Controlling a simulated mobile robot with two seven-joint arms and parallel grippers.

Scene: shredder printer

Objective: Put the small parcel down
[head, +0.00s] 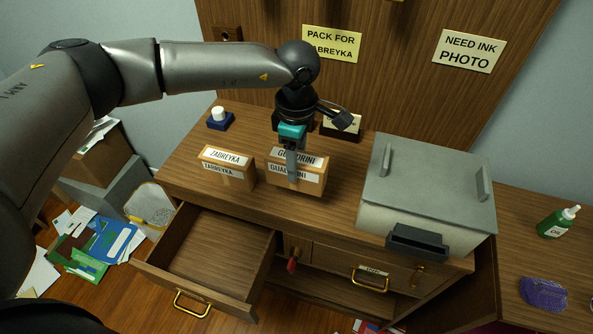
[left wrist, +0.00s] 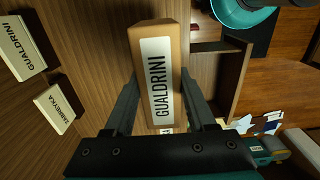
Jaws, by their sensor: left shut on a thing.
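A brown box parcel labelled GUALDRINI (head: 311,184) is at the middle of the wooden desk top. My left gripper (head: 291,175) points down over it, shut on it. In the left wrist view the parcel (left wrist: 154,42) sits between the two fingers (left wrist: 160,98), its white label facing the camera. Whether its underside touches the desk is hard to tell. A second brown parcel labelled ZABREYKA (head: 228,170) stands on the desk just to the left, apart from the held one. My right gripper is not in view.
A grey machine (head: 428,182) fills the desk's right side. A blue-based white-topped item (head: 220,117) stands at the back left. An open, empty drawer (head: 212,250) juts out below the front edge. Bare desk lies left of the ZABREYKA parcel.

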